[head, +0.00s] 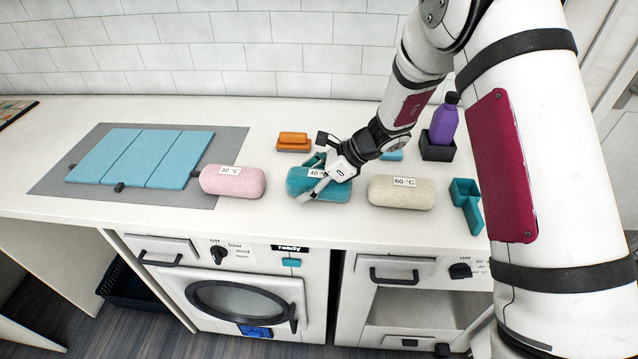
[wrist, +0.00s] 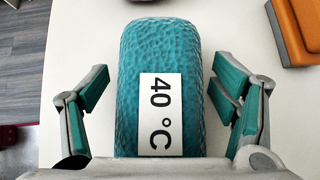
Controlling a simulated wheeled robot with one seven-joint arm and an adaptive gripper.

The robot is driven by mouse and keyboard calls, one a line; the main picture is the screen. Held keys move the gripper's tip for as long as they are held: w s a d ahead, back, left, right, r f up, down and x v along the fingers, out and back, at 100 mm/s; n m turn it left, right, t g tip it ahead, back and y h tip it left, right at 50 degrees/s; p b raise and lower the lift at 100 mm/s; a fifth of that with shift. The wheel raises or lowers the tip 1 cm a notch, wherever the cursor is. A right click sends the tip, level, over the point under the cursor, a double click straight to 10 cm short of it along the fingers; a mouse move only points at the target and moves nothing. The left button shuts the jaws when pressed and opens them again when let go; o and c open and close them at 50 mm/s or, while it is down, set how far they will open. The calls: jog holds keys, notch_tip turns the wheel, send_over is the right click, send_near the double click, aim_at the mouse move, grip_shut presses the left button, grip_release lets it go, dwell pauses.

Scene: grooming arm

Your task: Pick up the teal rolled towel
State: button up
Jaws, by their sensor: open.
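The teal rolled towel (head: 307,186) lies on the white counter in the head view, between a pink roll and a cream roll. It bears a white label reading 40 °C, and my gripper partly covers it. My gripper (head: 318,178) is at the towel, with its fingers spread. In the wrist view the towel (wrist: 160,50) runs lengthwise between the two open fingers of my gripper (wrist: 160,105). Gaps of bare counter show between the towel and each finger pad. The towel's near end is hidden by the gripper body.
A pink roll (head: 233,184) lies to the left and a cream roll (head: 402,193) to the right. An orange block (head: 293,142) is behind; it also shows in the wrist view (wrist: 297,30). A purple bottle (head: 443,124) and a teal holder (head: 466,204) stand right. The counter's front edge is close.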

jog(key=c, duration=1.3)
